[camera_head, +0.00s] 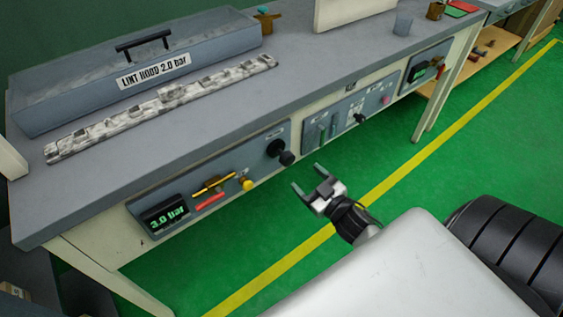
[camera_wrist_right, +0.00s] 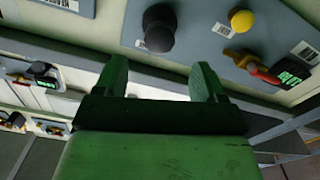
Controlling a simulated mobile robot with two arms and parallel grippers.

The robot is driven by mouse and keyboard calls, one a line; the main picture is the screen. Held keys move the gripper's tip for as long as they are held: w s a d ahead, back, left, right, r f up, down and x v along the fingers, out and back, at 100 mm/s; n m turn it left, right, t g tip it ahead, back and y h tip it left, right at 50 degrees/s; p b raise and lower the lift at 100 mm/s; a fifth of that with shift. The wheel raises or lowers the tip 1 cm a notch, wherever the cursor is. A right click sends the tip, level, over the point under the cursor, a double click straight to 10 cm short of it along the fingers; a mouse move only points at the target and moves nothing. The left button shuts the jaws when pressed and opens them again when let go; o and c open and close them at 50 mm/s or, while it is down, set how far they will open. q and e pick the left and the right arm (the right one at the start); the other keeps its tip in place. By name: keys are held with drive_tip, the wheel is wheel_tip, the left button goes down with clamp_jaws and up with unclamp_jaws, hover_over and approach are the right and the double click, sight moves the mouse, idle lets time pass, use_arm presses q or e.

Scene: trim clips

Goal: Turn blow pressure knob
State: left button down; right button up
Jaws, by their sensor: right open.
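A black round knob (camera_head: 280,152) sticks out of the grey front panel (camera_head: 232,160) of the bench. The same panel has a display (camera_head: 167,217) reading 3.0 bar, a yellow button, a brass lever and a red strip. My right gripper (camera_head: 309,180) is open and empty, in front of the panel and a little below and right of the knob, apart from it. In the right wrist view the knob (camera_wrist_right: 159,28) lies beyond the open fingers (camera_wrist_right: 163,80), above and between them. My left gripper is not in view.
A grey hood (camera_head: 140,70) labelled LINT HOOD 2.0 bar and a mottled grey-white strip (camera_head: 165,108) lie on the bench top. Further right, another front panel (camera_head: 350,112) carries switches and small knobs. The green floor is clear around the gripper.

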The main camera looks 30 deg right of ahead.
sight(290, 162)
drive_tip(key=w, duration=0.7)
drive_tip(key=shift+w+a, duration=0.25)
drive_tip(key=shift+w, duration=0.1)
drive_tip(key=shift+w+f, duration=0.1)
drive_tip(key=shift+w, duration=0.5)
drive_tip(key=c, duration=0.9)
drive_tip(key=shift+n, duration=0.5)
drive_tip(key=n, duration=0.3)
drive_tip(key=shift+n, duration=0.4)
drive_tip(key=n, duration=0.5)
